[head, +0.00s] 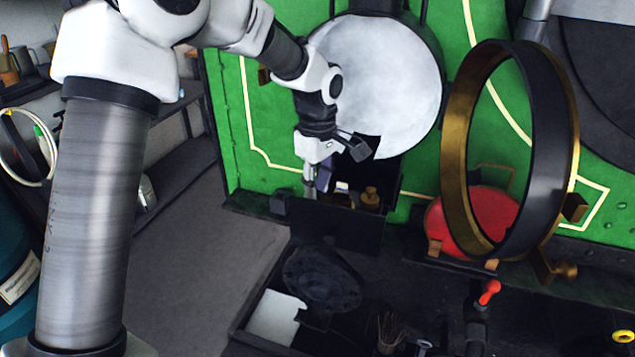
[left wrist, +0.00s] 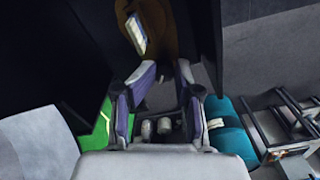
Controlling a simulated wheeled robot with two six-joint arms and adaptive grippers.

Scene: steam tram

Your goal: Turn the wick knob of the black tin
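In the head view my left gripper (head: 326,180) points down in front of the dark opening below a big round white disc (head: 378,75). A small brass knob-like piece (head: 370,197) stands just right of the fingers, inside dark walls that I take for the black tin (head: 350,224). In the left wrist view my left gripper (left wrist: 162,70) is open, its two fingers apart with nothing held between them. A brown-brass piece with a pale block (left wrist: 136,32) lies beyond the fingertips. I cannot tell whether the fingers touch it. My right gripper is not in view.
A brass-rimmed black ring (head: 458,150) and a red round piece (head: 478,220) stand to the right. A black lid-like disc (head: 322,280) and a red-topped lever (head: 489,291) are in front. Shelves (head: 165,115) stand at the left; grey floor (head: 185,240) between is clear.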

